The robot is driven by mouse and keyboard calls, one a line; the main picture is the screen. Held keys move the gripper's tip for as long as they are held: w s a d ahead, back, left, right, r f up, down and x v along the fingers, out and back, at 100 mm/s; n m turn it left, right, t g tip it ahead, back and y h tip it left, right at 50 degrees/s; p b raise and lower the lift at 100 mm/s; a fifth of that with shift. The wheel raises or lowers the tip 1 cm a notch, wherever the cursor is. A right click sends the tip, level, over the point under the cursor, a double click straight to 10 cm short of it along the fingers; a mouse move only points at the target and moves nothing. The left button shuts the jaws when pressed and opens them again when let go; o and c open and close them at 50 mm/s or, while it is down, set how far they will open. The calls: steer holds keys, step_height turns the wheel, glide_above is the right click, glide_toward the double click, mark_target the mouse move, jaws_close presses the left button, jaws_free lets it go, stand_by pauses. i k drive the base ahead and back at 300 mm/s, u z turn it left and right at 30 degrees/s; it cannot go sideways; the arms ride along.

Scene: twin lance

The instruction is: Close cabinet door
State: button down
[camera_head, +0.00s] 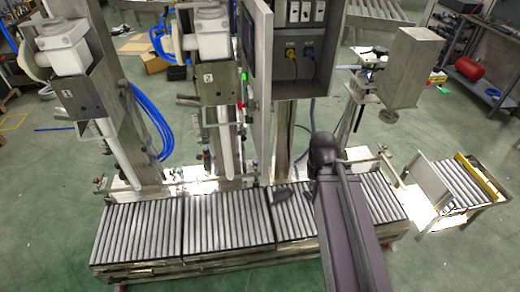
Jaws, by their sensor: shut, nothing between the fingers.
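The grey metal control cabinet (312,72) stands at the upper middle, with its front open and sockets and plugs showing inside. Its door (261,85) is swung open on the left side and is seen nearly edge-on. Part of my wrist is hidden behind my own arm.
A roller conveyor (182,226) runs across below the cabinet. Two filling lances (118,155) (224,130) stand left of the door, with blue hoses (152,122) nearby. A bracketed metal box (410,68) stands right of the cabinet. Green floor (45,215) is clear at left.

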mark_target(262, 15)
steer(key=z, duration=0.1)
steer(key=k, duration=0.7)
steer(key=u, duration=1.1)
steer(key=i, duration=0.5)
steer(key=z, duration=0.15)
